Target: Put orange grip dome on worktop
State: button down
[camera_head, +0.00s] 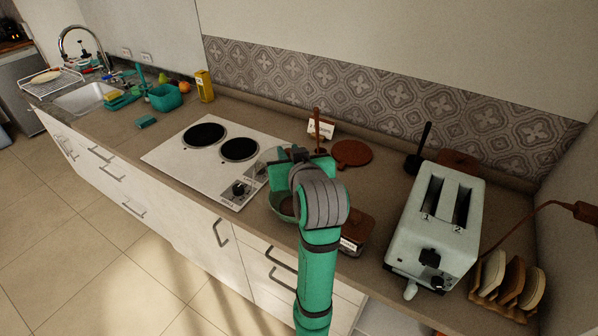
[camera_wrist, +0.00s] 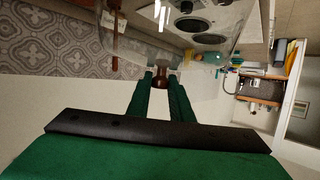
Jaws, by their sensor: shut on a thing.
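In the wrist view my gripper (camera_wrist: 161,78) is shut on the brown-orange knob (camera_wrist: 161,84) of a clear dome. The see-through dome (camera_wrist: 205,82) spreads out beyond the fingertips, and the stove shows through it. In the head view my arm's wrist covers the fingertips and most of the dome, so I cannot tell its height above the worktop there. The worktop (camera_head: 385,185) is a long brown counter along the tiled wall.
A white stove (camera_head: 190,165) lies left of my arm. A round brown board (camera_head: 351,153), a pale toaster (camera_head: 435,225) and a toast rack (camera_head: 508,285) stand to the right. Bare counter lies between board and toaster.

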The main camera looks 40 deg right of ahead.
jog(key=w+d+f, duration=0.1)
jog(key=d+f, duration=0.2)
jog(key=f, duration=0.5)
jog(key=shift+w+d+f, duration=0.15)
jog(key=shift+d, duration=0.2)
jog(key=shift+f, duration=0.5)
jog(key=c, duration=1.6)
grip_release()
jog(key=shift+r, duration=0.1)
jog(key=v, duration=1.2)
jog(key=shift+r, duration=0.35)
jog(key=shift+f, duration=0.1)
